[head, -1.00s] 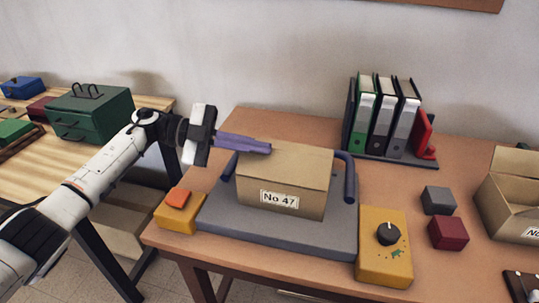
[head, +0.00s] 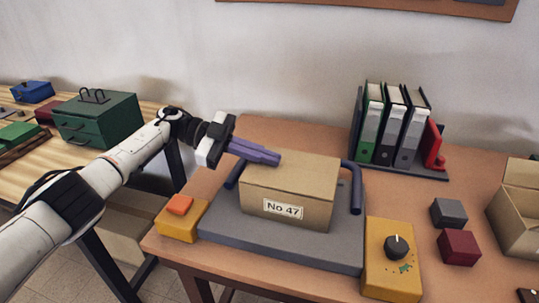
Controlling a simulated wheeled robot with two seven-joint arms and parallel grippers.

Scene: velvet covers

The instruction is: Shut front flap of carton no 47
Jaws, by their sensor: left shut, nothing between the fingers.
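Carton no 47 (head: 290,185) is a brown box with a "No 47" label on its front face. It stands on a grey platform (head: 235,228) between two dark bars. Its top looks flat and covered, with no flap seen standing up. My left gripper (head: 278,158) is shut and empty. Its purple fingers lie over the back left part of the carton's top; I cannot tell whether they touch it. My right gripper is not in view.
Bars (head: 356,188) rise at both sides of the carton. A yellow box with a dial (head: 392,275) and one with an orange button (head: 181,222) flank the platform. Binders (head: 395,125), small blocks (head: 458,247) and an open carton (head: 516,225) are to the right.

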